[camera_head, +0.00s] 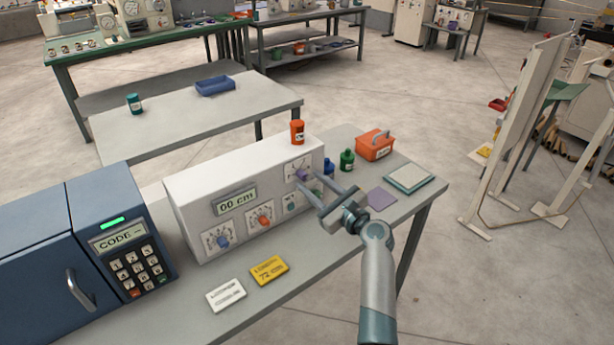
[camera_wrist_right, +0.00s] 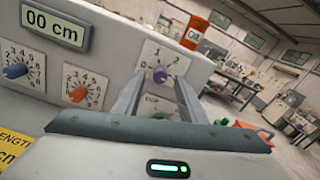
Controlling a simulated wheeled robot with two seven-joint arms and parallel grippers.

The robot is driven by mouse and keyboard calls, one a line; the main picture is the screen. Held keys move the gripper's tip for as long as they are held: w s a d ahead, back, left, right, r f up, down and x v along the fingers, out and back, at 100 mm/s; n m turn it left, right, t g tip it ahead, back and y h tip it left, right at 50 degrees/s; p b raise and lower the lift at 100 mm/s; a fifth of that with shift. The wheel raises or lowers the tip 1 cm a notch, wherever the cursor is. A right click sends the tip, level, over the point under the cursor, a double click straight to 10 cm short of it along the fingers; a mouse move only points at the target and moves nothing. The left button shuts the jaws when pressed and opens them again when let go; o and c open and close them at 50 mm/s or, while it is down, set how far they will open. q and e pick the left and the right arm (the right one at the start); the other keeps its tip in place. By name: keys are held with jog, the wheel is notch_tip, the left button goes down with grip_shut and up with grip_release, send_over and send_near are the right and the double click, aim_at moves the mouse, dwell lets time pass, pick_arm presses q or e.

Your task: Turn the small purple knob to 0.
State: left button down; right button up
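The small purple knob (camera_head: 303,174) is at the upper right of the white winder's front panel (camera_head: 245,235). In the right wrist view the purple knob (camera_wrist_right: 160,74) sits on a white dial plate with 1 and 2 legible; its pointer direction is too small to tell. My right gripper (camera_head: 312,184) is open in front of the panel's right end. In the wrist view its two fingers (camera_wrist_right: 158,84) reach toward the knob, one on each side of it in the picture. I cannot tell whether they touch it. My left gripper is not in view.
The panel also has a 00 cm display (camera_head: 236,201), a blue knob (camera_head: 222,241), an orange knob (camera_head: 265,221) and a green knob (camera_head: 291,198). A blue keypad box (camera_head: 130,255) is left; yellow (camera_head: 268,270) and white (camera_head: 226,294) cards lie in front.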

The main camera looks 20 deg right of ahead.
aim_at(302, 175)
jog(key=shift+x, duration=1.5)
jog(key=shift+c, duration=0.7)
grip_shut()
